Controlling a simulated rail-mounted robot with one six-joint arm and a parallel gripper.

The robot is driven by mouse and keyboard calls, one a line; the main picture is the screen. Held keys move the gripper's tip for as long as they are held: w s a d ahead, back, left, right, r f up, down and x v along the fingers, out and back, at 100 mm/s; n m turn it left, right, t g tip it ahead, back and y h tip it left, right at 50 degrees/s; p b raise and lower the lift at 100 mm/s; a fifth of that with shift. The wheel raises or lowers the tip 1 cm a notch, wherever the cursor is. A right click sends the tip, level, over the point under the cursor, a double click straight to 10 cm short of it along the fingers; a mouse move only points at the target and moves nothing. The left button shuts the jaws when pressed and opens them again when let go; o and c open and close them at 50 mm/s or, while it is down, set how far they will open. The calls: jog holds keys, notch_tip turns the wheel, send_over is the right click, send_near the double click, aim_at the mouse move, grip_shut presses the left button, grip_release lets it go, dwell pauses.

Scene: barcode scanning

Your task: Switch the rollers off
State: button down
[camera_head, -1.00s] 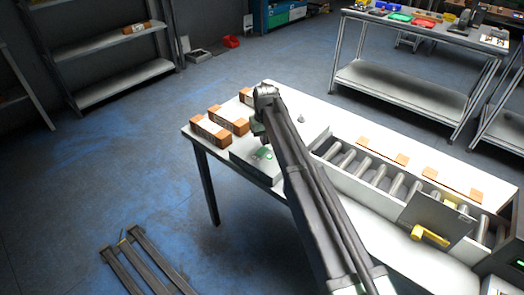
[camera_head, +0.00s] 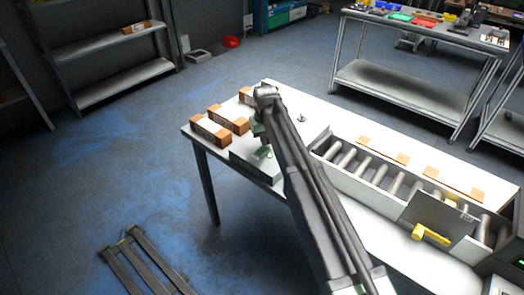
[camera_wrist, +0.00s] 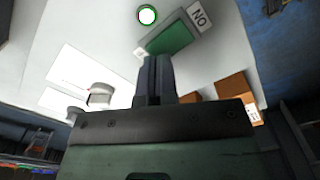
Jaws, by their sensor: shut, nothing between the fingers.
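The conveyor rollers (camera_head: 378,174) lie in a white frame on the right part of the table. A pale control box (camera_head: 252,168) stands at the table's left front. In the wrist view it shows a green rectangular part (camera_wrist: 168,36), a white round button with a green ring (camera_wrist: 147,15), and a label (camera_wrist: 199,16) reading "NO", or "ON" upside down. My gripper (camera_wrist: 157,62) is shut and empty, its fingertips close to the green part's edge. I cannot tell whether they touch. In the head view my arm partly covers the box.
Orange-brown boxes (camera_head: 211,132) stand behind the control box on the table (camera_head: 205,157). Flat orange-and-white pieces (camera_head: 384,150) lie beyond the rollers. A yellow handle-like part (camera_head: 431,235) is at the conveyor's front. A small grey piece (camera_head: 301,118) stands right of my arm.

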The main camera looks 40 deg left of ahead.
jog(key=shift+f+b, duration=0.85)
jog(key=shift+f, duration=0.05)
dwell(0.3)
jog(key=shift+r, duration=0.1)
notch_tip(320, 180, up, 7)
jog(key=p, duration=0.7)
